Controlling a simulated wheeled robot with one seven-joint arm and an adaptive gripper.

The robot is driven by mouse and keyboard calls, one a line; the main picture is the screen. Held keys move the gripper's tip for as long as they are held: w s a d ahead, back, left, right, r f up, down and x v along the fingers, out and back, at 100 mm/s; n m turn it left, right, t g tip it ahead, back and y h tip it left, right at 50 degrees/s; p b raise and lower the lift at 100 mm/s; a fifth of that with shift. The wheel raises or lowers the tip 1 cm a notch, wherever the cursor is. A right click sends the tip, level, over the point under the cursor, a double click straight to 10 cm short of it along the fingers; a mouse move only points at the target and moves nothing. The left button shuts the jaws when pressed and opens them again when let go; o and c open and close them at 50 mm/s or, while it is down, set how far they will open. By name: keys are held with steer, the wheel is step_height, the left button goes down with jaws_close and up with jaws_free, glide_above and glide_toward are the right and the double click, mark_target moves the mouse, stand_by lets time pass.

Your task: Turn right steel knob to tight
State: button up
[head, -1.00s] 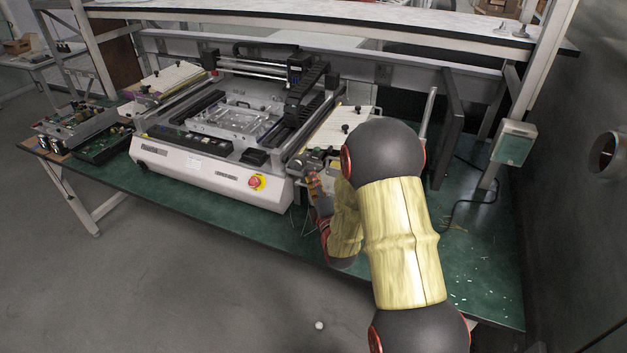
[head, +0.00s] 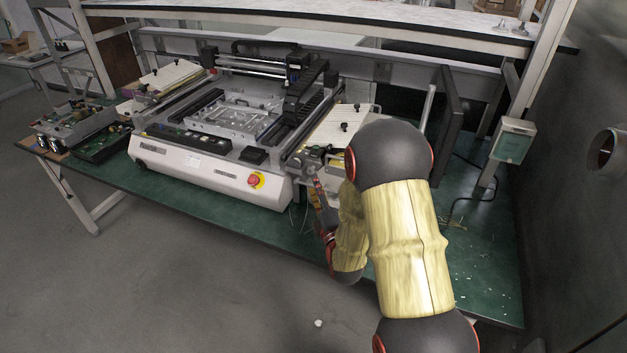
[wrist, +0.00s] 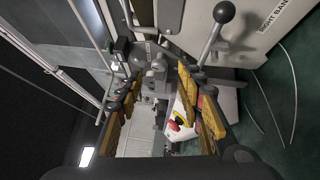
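The machine's right side carries a rounded grey steel part (wrist: 152,50), which looks like the right steel knob. It shows in the wrist view just beyond my fingertips, and in the head view a small round metal part (head: 309,170) sits at the machine's front right corner. My gripper (wrist: 160,80) is open, with its yellow-padded fingers apart and nothing clearly held between them. In the head view my gripper (head: 317,182) is at that corner, partly hidden by my arm. I cannot tell whether the fingers touch the knob.
A black ball-ended lever (wrist: 222,13) stands right of the fingers, beside a plate labelled "RIGHT BANK" (wrist: 278,16). A red emergency button (head: 254,181) is on the machine's front. Thin wires (wrist: 290,90) lie nearby. The green bench (head: 470,260) is mostly clear at right.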

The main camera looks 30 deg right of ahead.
steer(key=v, duration=0.7)
steer(key=shift+s, duration=0.1)
